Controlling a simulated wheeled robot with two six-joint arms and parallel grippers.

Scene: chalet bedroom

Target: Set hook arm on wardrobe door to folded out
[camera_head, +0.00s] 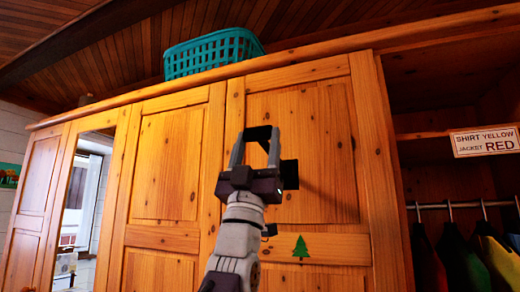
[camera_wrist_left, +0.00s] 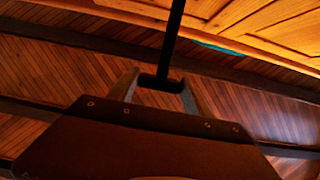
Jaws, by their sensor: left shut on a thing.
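The wardrobe door (camera_head: 300,110) is pine with a framed panel and a green tree sticker (camera_head: 301,247) low on it. My left gripper (camera_head: 256,140) is raised in front of this door, fingers upward, and is shut on a black piece (camera_head: 258,131) that looks like the hook arm. In the left wrist view the fingertips (camera_wrist_left: 160,84) close around the black hook arm (camera_wrist_left: 174,42), seen as a thin bar running up to the top edge. Where it joins the door is hidden, so its fold angle is hard to tell. My right gripper is in neither view.
A teal basket (camera_head: 212,52) sits on top of the wardrobe. At right is an open compartment with a rail (camera_head: 460,204), hanging clothes (camera_head: 462,255) and a label sign (camera_head: 486,141). A mirror door (camera_head: 85,200) is at left.

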